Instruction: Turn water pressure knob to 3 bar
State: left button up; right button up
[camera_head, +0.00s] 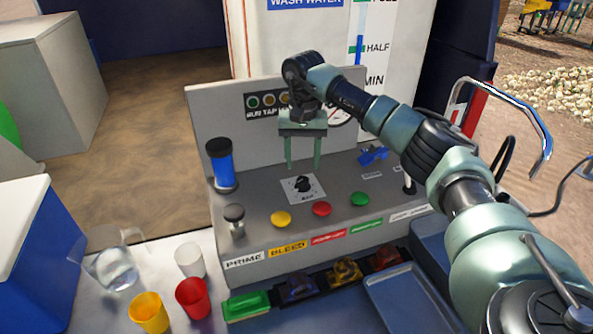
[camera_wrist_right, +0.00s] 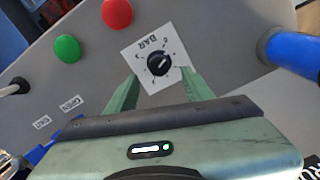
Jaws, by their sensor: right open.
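The water pressure knob (camera_head: 302,184) is a small black dial on a white square plate on the grey control panel (camera_head: 258,203). In the right wrist view the knob (camera_wrist_right: 157,57) sits on its plate, marked BAR, with small marks around it. The number it points to is too small to read. My right gripper (camera_head: 303,166) is above and behind the knob, pointing down. It is open and empty, and its two green fingers (camera_wrist_right: 158,88) show apart near the plate, not closed on the knob. My left gripper is not in view.
Yellow (camera_head: 281,219), red (camera_head: 321,209) and green (camera_head: 360,199) buttons lie in front of the knob. A blue cylinder (camera_head: 220,165) stands to its left and a blue valve handle (camera_head: 373,155) to its right. Cups and a clear jug (camera_head: 113,268) stand front left.

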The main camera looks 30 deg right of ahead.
aim_at(303, 179)
jog(key=f+p, duration=0.1)
jog(key=f, duration=0.4)
jog(key=shift+s+p, duration=0.2)
jog(key=shift+p, duration=0.1)
jog(key=shift+w+f, duration=0.1)
jog(key=shift+f, duration=0.55)
grip_shut()
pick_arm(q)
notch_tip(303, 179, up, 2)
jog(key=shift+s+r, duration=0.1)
